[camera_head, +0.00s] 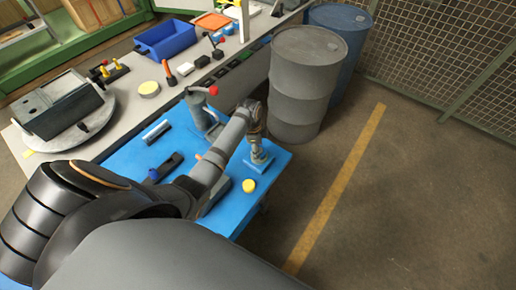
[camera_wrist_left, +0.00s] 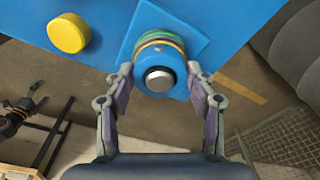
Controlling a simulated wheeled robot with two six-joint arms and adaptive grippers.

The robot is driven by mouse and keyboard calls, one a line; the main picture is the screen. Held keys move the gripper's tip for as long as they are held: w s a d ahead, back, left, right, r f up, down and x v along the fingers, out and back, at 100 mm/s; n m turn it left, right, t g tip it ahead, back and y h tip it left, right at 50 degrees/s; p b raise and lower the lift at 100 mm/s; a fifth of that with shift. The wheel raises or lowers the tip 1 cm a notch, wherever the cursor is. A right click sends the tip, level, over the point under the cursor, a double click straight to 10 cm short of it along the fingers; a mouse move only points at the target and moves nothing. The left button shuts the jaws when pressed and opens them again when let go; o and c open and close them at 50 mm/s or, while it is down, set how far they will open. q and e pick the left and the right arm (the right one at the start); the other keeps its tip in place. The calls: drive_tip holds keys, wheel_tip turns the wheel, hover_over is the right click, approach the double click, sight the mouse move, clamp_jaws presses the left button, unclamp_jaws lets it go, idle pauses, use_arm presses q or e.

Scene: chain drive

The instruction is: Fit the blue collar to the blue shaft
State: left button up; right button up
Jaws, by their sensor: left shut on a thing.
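My left gripper (camera_wrist_left: 160,82) has its fingers on either side of the blue collar (camera_wrist_left: 153,87), seen nearly end-on in the left wrist view. A round steel shaft end (camera_wrist_left: 160,77) shows inside the collar's opening. Green and yellow rings (camera_wrist_left: 160,39) show just behind the collar, above the blue base plate (camera_wrist_left: 197,43). Any blue on the shaft is hidden. In the head view the left gripper (camera_head: 259,156) is over the same base plate (camera_head: 260,168). My right gripper (camera_wrist_left: 34,97) seems to be the small dark shape at the left of the wrist view; its fingers are unclear.
A yellow cylinder (camera_head: 249,186) stands beside the base plate on the blue table (camera_head: 268,184). A grey fixture with a red handle (camera_head: 203,112) and a dark tool (camera_head: 166,167) are also on it. A grey barrel (camera_head: 305,85) stands past the table's far side.

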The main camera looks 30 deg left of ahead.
use_arm(q)
drive_tip(key=shift+f, duration=0.2)
drive_tip(key=o, duration=1.6)
drive_tip(key=shift+o, duration=0.2)
wheel_tip(320, 180, up, 12)
drive_tip(key=a, duration=0.1)
drive_tip(key=shift+s+a, duration=0.2)
drive_tip(key=shift+s, duration=0.1)
